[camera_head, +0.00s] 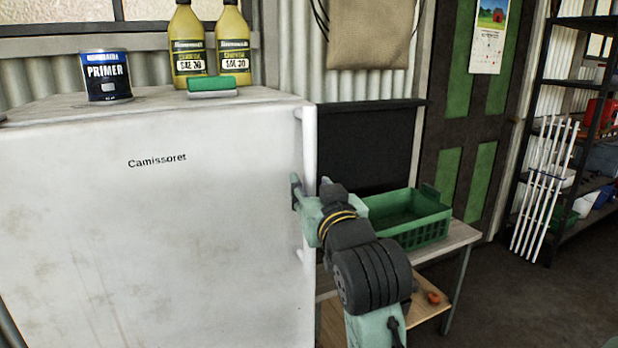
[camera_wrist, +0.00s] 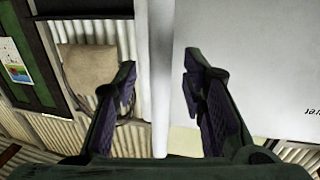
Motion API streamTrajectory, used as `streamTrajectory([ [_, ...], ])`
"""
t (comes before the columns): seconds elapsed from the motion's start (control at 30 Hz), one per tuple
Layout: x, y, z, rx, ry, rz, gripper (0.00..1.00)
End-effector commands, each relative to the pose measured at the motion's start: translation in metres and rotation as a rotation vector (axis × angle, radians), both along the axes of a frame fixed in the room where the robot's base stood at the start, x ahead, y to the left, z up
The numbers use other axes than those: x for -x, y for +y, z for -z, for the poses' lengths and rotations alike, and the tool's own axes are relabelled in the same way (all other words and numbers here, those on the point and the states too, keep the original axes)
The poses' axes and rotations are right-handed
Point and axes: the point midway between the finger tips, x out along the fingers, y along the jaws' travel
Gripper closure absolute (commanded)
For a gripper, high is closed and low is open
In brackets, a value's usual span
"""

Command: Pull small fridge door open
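The small white fridge (camera_head: 150,220) stands at the left in the head view, its door facing me and looking shut. Its upright white handle (camera_head: 309,150) runs along the door's right edge. My gripper (camera_head: 303,192) is at the handle, about midway along it. In the wrist view, the handle (camera_wrist: 161,80) passes between the two spread fingers of my gripper (camera_wrist: 160,85), with a gap on both sides. The fridge door (camera_wrist: 235,60) fills the right of the wrist view. My gripper is open and holds nothing.
A primer can (camera_head: 106,76), two oil bottles (camera_head: 210,45) and a green-topped block (camera_head: 212,86) stand on the fridge. A green crate (camera_head: 408,220) sits on a low table (camera_head: 458,238) right of the fridge.

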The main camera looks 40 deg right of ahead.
Motion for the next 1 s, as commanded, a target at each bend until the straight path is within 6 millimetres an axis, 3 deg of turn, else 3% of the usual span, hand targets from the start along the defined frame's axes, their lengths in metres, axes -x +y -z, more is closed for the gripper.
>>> streamTrajectory([
  [0.2, -0.020, -0.010, 0.000, -0.002, 0.000, 0.000, 0.62],
  [0.53, -0.024, -0.011, 0.000, -0.001, 0.000, 0.000, 0.62],
  [1.0, -0.023, -0.010, 0.000, 0.000, -0.001, 0.000, 0.93],
])
